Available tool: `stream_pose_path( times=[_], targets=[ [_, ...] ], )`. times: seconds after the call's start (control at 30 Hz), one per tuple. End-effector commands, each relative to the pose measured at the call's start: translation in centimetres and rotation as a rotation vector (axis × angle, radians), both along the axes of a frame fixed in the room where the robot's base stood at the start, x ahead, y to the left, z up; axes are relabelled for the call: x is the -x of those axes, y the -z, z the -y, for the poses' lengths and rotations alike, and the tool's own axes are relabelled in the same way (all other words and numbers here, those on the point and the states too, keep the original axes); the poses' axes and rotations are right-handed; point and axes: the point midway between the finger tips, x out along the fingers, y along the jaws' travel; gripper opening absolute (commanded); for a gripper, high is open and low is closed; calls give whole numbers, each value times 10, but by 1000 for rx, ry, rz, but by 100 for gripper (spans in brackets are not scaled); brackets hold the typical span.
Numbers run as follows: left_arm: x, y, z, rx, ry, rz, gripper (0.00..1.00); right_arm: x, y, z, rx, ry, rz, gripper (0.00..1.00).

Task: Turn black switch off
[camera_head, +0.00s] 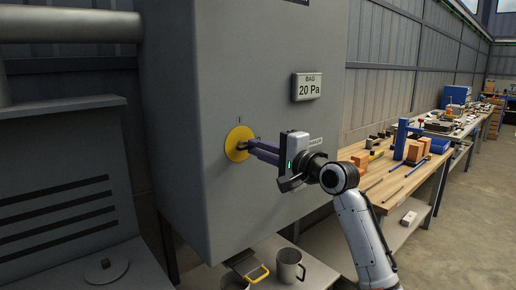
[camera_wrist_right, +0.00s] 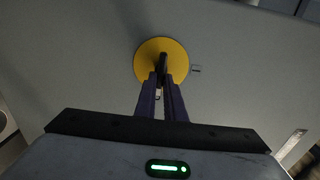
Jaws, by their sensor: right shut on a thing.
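The black switch (camera_wrist_right: 163,64) is a dark handle on a round yellow plate (camera_head: 233,150) on the front of a grey cabinet (camera_head: 270,70). A small mark "I" shows above the plate, and another small mark shows to its right. My right gripper (camera_head: 248,146) reaches in from the right, its purple fingers closed on the switch handle. In the right wrist view the two fingers (camera_wrist_right: 162,84) lie on either side of the dark handle, which points roughly up and down there. The fingers hide part of the handle. My left gripper is not in view.
A display (camera_head: 307,87) reading "BAG 20 Pa" is on the cabinet, up and right of the switch. Below stand a metal mug (camera_head: 288,266) and a yellow-handled item (camera_head: 258,273). A wooden workbench (camera_head: 375,185) with tools and blocks runs along the right wall.

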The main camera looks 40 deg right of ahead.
Motion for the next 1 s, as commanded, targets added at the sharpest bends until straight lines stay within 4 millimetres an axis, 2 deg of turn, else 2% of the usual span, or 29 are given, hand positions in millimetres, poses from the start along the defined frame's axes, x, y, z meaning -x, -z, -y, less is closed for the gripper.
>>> stream_pose_path(
  times=[0.17, 0.2, 0.3, 0.67, 0.77, 1.0],
  targets=[
    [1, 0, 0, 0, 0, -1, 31, 0, 0, 1, -4, 1, 1, 0],
    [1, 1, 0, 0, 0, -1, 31, 0, 0, 1, -4, 1, 1, 14],
    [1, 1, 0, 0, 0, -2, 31, 0, 0, 1, -3, 1, 1, 28],
    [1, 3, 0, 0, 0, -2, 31, 5, 1, 1, 0, 0, 1, 28],
    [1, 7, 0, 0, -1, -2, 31, 18, 2, 2, 1, 1, 0, 28],
    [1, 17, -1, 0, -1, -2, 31, 66, 3, 5, 0, 1, 0, 28]
  ],
)
